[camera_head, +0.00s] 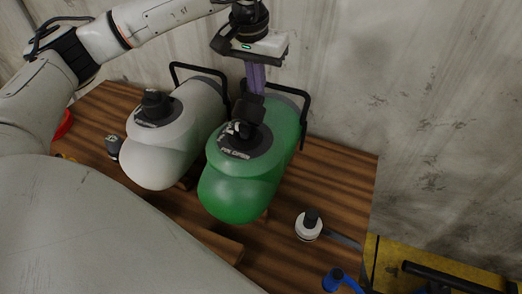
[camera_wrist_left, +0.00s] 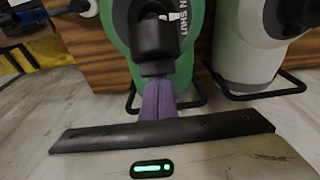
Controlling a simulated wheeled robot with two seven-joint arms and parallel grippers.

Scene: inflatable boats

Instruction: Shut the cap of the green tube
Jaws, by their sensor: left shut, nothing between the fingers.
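The green tube (camera_head: 234,195) lies on a wooden table, and its black cap (camera_head: 244,122) stands up from a dark round collar with white lettering. In the left wrist view the green tube (camera_wrist_left: 119,30) is at top centre, with the black cap (camera_wrist_left: 153,45) large in front of it. My left gripper (camera_head: 254,90) comes down from above, its purple fingers shut and empty, right at the cap's back side. The finger tips (camera_wrist_left: 157,88) go behind the cap, so I cannot tell whether they touch it. Whether the cap is fully closed is unclear. My right gripper is not in view.
A white tube (camera_head: 152,170) with a black cap lies left of the green one. Black bar handles stand behind both. A white round piece with a black knob (camera_head: 309,226) and a blue part (camera_head: 342,279) are at the right. A concrete wall (camera_head: 410,90) rises close behind.

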